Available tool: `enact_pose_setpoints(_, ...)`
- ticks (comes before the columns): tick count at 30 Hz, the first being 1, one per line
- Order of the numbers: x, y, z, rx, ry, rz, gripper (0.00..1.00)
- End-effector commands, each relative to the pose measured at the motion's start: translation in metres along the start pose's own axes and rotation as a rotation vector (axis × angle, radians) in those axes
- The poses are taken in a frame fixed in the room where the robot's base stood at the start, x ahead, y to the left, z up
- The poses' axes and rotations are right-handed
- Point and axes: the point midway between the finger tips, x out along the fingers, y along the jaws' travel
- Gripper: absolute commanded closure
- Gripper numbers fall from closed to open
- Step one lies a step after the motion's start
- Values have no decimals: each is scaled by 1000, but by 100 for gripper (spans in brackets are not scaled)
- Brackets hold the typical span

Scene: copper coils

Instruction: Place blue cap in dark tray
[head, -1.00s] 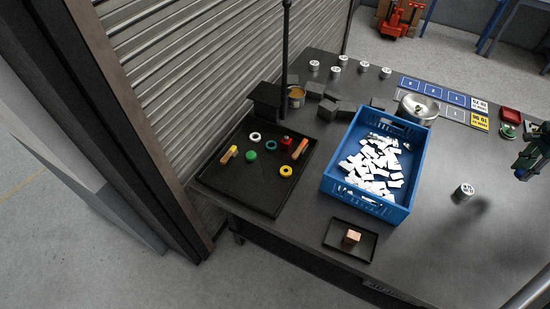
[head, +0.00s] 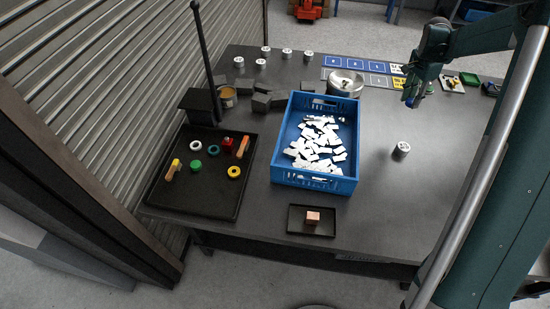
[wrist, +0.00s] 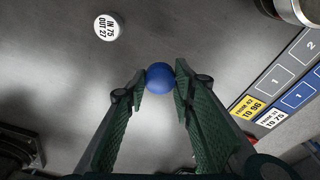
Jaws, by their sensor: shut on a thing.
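The blue cap (wrist: 160,77) shows in the wrist view as a round blue piece between the fingertips. My gripper (wrist: 160,84) is shut on it, above the grey table. In the head view my gripper (head: 410,98) hangs over the right part of the table, right of the blue crate. A large dark tray (head: 221,209) lies at the left of the table, far from my gripper. It holds several coloured pieces: white and teal rings, a green cap, a yellow ring, a red piece and wooden pegs.
The blue crate (head: 283,178) full of white pieces stands between my gripper and the large tray. A small dark tray (head: 297,226) with a copper block lies at the front edge. A labelled can (head: 401,150) stands near my gripper. A dark post rises behind the large tray.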

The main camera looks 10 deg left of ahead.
Motion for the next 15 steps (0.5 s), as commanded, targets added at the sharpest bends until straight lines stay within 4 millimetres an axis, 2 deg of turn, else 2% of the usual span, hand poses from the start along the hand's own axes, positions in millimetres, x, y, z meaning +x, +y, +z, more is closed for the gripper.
enact_pose_setpoints(1, -2, -9, 18, -24, 0, -3, 85)
enact_pose_setpoints(15, -20, -62, 158, -220, 0, -26, 85)
